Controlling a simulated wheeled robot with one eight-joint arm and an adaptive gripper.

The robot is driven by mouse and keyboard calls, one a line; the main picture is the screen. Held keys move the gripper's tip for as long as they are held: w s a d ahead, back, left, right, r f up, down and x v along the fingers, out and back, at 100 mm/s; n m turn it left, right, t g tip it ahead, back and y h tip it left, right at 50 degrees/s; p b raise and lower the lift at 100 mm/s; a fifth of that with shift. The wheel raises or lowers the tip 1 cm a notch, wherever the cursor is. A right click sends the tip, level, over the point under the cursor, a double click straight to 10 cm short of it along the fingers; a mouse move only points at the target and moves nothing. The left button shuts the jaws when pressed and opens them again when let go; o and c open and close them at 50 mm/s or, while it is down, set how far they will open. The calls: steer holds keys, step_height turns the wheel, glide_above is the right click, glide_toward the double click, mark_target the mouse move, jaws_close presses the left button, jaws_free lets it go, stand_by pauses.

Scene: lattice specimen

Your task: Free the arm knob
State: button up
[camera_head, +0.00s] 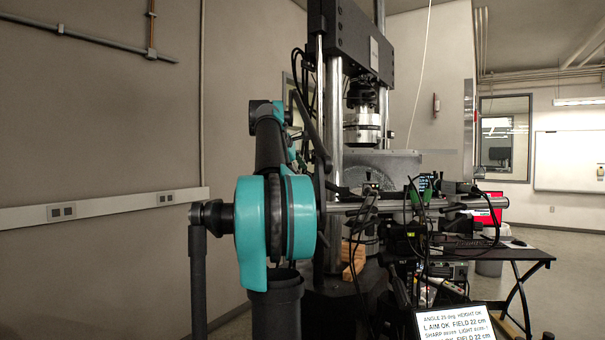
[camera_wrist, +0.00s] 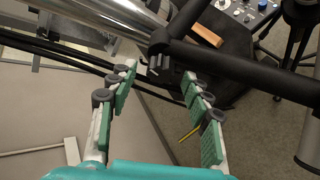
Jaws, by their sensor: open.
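In the wrist view my gripper (camera_wrist: 160,74) is open, its two green-padded fingers apart with nothing between the pads. Just beyond the fingertips is a black clamp joint (camera_wrist: 165,42), where a black bar (camera_wrist: 245,65) meets a thick silver rod (camera_wrist: 115,14). A small dark part with short pins sticks out of the joint toward the fingers; it may be the arm knob, but I cannot tell for sure. No contact shows. In the head view my teal arm hides the gripper, and a horizontal rail (camera_head: 345,206) with black clamps runs to the right.
A tall testing machine (camera_head: 363,120) stands behind the rail. Cables hang around the clamps. Black cables (camera_wrist: 60,50) cross the wrist view at left, and a control box (camera_wrist: 245,12) lies beyond the bar.

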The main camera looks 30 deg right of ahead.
steer(key=v, duration=1.1)
steer(key=shift+s+a+r, duration=0.15)
steer(key=shift+a, duration=0.05)
stand_by(0.8)
